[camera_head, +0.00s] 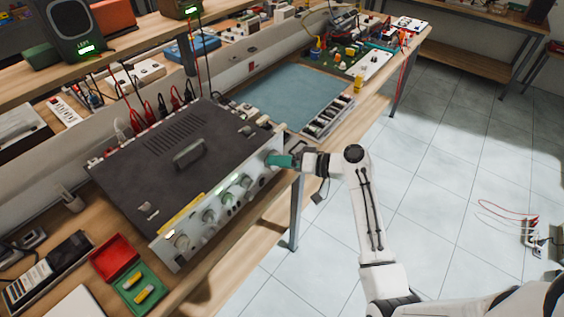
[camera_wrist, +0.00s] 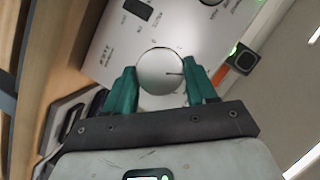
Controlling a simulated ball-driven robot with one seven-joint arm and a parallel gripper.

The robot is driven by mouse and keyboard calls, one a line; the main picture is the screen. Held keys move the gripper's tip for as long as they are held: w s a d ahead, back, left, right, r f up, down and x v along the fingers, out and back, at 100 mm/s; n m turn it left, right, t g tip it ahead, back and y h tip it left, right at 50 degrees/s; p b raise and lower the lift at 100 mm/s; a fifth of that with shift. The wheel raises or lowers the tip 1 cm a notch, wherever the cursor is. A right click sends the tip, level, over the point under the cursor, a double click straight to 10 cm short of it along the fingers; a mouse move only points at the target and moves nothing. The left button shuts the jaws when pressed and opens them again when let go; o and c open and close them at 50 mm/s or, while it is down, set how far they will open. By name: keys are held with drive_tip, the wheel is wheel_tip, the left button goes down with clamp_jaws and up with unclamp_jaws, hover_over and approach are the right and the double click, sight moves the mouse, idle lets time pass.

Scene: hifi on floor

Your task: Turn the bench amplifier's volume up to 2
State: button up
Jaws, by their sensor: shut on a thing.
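The bench amplifier (camera_head: 150,165) is a dark box with a silver front panel carrying several knobs, on the wooden bench. My gripper (camera_head: 279,160) reaches the right end of that panel, its green fingers at the last knob. In the wrist view my gripper (camera_wrist: 161,88) is shut on a round silver knob (camera_wrist: 160,68), one green finger on each side. A dark pointer line on the knob points right in that view. The panel (camera_wrist: 115,45) around it bears small print, too blurred to read. In the head view my fingers mostly hide the held knob.
A small black square part with a green light (camera_wrist: 243,60) sits right of the knob in the wrist view. A blue-grey mat (camera_head: 285,95) and a tray of small parts (camera_head: 327,117) lie right of the amplifier. The tiled floor (camera_head: 450,150) beside the bench is mostly clear.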

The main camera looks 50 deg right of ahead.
drive_tip(key=shift+f, duration=0.1)
idle(0.5)
drive_tip(key=o, duration=1.1)
drive_tip(key=shift+c, duration=0.2)
drive_tip(key=b+v, duration=0.1)
drive_tip(key=v, duration=1)
drive_tip(key=shift+b, duration=0.4)
drive_tip(key=shift+w, duration=0.1)
